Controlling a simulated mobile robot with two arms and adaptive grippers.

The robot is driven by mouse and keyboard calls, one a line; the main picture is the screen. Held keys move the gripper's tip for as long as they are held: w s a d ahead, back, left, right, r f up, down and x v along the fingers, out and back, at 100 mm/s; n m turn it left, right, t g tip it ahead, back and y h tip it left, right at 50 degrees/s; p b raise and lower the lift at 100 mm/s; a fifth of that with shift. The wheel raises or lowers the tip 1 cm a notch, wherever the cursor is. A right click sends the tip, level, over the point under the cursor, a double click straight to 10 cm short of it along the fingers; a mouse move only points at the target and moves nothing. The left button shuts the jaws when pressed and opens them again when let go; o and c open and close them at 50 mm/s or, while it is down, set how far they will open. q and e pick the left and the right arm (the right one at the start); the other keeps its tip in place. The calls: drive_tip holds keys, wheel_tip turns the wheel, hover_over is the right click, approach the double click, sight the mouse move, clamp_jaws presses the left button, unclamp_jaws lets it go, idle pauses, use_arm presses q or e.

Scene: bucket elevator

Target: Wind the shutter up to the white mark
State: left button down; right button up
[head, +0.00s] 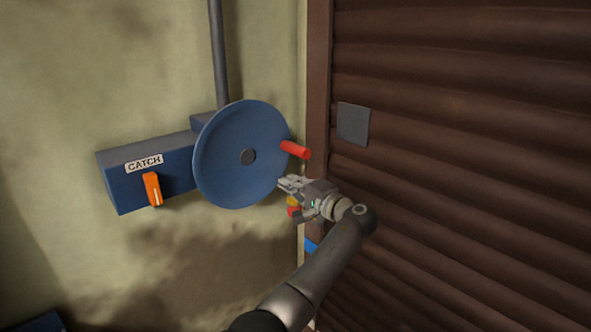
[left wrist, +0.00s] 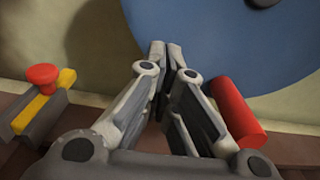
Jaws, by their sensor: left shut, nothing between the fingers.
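A round blue wheel (head: 222,160) with a red crank handle (head: 295,150) is mounted on the wall, left of the brown ribbed shutter (head: 470,130). I see no white mark on the shutter or its frame. My left gripper (head: 283,183) is shut and empty, just below the red handle and near the wheel's lower right edge. In the left wrist view its fingertips (left wrist: 166,52) meet in front of the wheel (left wrist: 215,45), with the red handle (left wrist: 238,112) to their right, outside the fingers. My right gripper is not in view.
A blue box labelled CATCH (head: 118,185) with an orange lever (head: 153,189) hanging down is left of the wheel. A red button (left wrist: 43,74) on a yellow base (left wrist: 33,112) is close to my gripper. A grey plate (head: 353,124) sits on the shutter.

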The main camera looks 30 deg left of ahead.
use_arm(q)
drive_tip(key=s, duration=0.1)
drive_tip(key=s+a+f+p, duration=0.1)
drive_tip(key=s, duration=0.1)
drive_tip(key=shift+s+a+f, duration=0.2)
drive_tip(key=shift+a, duration=0.15)
drive_tip(key=shift+s+f+p, duration=0.15)
drive_tip(key=shift+f+p, duration=0.15)
drive_tip(key=shift+p, duration=0.05)
drive_tip(key=shift+s+a+f, duration=0.25)
drive_tip(key=shift+s+a, duration=0.1)
drive_tip(key=shift+s, duration=0.3)
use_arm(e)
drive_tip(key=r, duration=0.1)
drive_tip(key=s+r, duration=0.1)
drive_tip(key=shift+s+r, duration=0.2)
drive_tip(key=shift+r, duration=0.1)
use_arm(q)
drive_tip(key=shift+w, duration=0.1)
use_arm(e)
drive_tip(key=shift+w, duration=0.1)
use_arm(q)
drive_tip(key=shift+p, duration=0.3)
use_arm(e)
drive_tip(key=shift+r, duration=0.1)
